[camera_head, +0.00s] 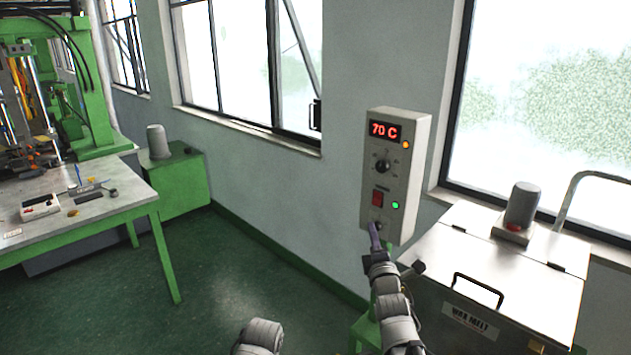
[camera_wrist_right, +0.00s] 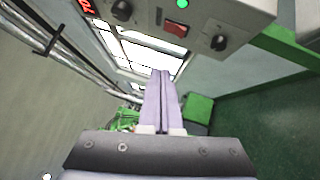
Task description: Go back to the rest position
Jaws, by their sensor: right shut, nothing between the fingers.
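My right gripper (camera_head: 374,234) is just below the lower end of the wall control box (camera_head: 409,150), near its lowest knob. I cannot tell from the head view whether it touches the box. In the right wrist view, its two pale purple fingers (camera_wrist_right: 161,80) lie together, shut with nothing between them. The box has a red display (camera_head: 385,131) reading 70 C, a red switch (camera_head: 377,198) and a lit green lamp (camera_head: 395,205). My left gripper is out of view.
A metal wax melt tank (camera_head: 480,262) with a handle stands close on the right. A green-legged table (camera_head: 125,207) with small tools stands at the left, by a green press (camera_head: 92,80). The green floor (camera_head: 225,275) between them is open.

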